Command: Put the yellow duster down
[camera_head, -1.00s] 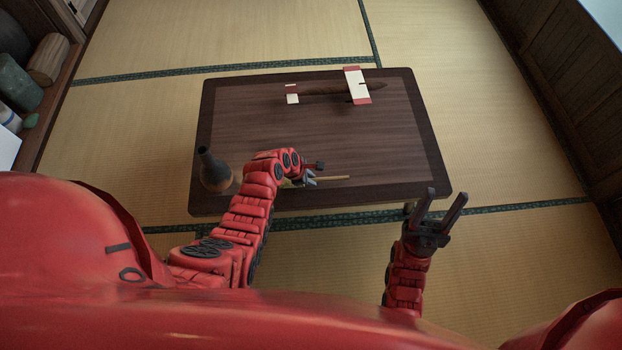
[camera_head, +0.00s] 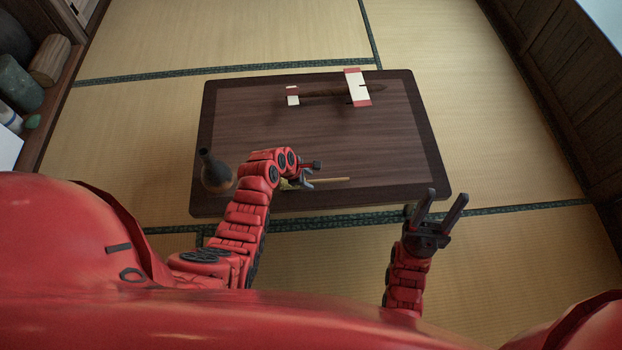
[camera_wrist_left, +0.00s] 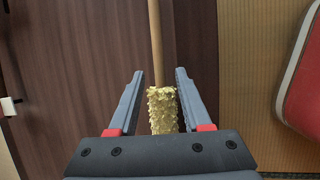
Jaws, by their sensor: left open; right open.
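The yellow duster lies along the near edge of the dark wooden table. Its thin wooden handle (camera_head: 332,180) points right in the head view, and its fluffy yellow head (camera_wrist_left: 162,108) shows in the left wrist view. My left gripper (camera_head: 313,173) is open over the duster. In the left wrist view its two fingers (camera_wrist_left: 159,76) stand on either side of the yellow head, with a gap on each side. My right gripper (camera_head: 447,195) is open and empty, off the table's near right corner.
A dark, narrow-necked vase (camera_head: 214,172) stands on the table (camera_head: 240,120) left of my left arm. Red-and-white pieces (camera_head: 357,88) are at the table's far side, with something dark between them. The table's middle is clear. Tatami surrounds it.

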